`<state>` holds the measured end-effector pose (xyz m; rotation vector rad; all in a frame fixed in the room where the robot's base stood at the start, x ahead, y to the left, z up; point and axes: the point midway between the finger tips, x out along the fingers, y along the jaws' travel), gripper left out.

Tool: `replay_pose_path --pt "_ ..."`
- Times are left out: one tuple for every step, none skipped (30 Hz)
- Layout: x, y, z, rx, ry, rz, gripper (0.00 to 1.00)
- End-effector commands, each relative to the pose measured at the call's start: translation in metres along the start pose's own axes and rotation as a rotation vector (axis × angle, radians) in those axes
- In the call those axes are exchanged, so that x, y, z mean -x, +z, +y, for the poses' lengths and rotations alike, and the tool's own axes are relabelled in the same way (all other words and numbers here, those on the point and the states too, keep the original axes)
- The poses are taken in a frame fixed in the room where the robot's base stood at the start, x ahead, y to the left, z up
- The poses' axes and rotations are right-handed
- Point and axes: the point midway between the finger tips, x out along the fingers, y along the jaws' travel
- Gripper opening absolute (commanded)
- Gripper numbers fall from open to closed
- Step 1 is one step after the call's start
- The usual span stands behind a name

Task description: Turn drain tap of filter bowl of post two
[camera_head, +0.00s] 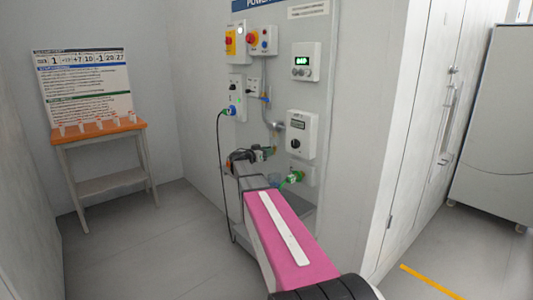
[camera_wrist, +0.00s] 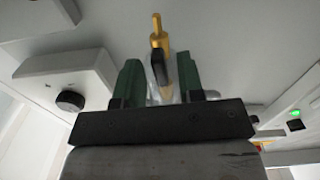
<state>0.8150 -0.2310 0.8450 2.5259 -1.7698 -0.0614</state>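My gripper (camera_wrist: 160,78) shows two green fingers in the wrist view, apart from each other. A brass-coloured fitting with a narrow stem (camera_wrist: 157,30) stands just beyond the fingertips, with a black part (camera_wrist: 159,66) below it in the picture. A pale, clear-looking piece shows partly between the fingers; I cannot tell whether it is the filter bowl or whether a finger touches it. In the head view my gripper (camera_head: 266,153) is at the wall below the equipment, and my arm hides part of this area. The drain tap cannot be made out there.
A grey box with a black knob (camera_head: 298,135) is on the wall to the right, also in the wrist view (camera_wrist: 70,101). A green plug-like part (camera_head: 292,178) sits low on the wall. A cable (camera_head: 221,150) hangs at left. An orange-topped table (camera_head: 98,132) stands far left.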

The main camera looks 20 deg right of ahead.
Motion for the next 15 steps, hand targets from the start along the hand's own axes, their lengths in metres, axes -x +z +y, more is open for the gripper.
replay_pose_path --pt "0.0001 0.0000 0.0000 0.000 0.000 0.000 0.19" --pt "0.0001 0.0000 0.0000 0.000 0.000 0.000 0.09" --pt "0.0001 0.0000 0.0000 0.000 0.000 0.000 0.00" --pt "0.0002 0.0000 0.0000 0.000 0.000 0.000 0.00" --pt "0.0002 0.0000 0.0000 0.000 0.000 0.000 0.00" --pt "0.0002 0.0000 0.0000 0.000 0.000 0.000 0.00" --pt "0.0002 0.0001 0.0000 0.000 0.000 0.000 0.00" --pt "0.0002 0.0001 0.0001 0.001 0.000 0.000 0.00" --pt "0.0002 0.0001 0.0001 0.002 0.000 0.000 0.00" --pt "0.0002 0.0001 0.0001 0.004 0.000 0.000 0.00" --pt "0.0002 0.0001 0.0001 0.007 0.000 0.000 0.00" --pt "0.0002 0.0001 0.0001 0.013 0.000 0.000 0.00" --pt "0.0002 0.0001 0.0001 0.019 0.000 0.000 0.00" --pt "0.0002 0.0001 0.0001 0.026 0.000 0.000 0.00" --pt "0.0002 0.0001 0.0002 0.039 0.000 0.000 0.00"
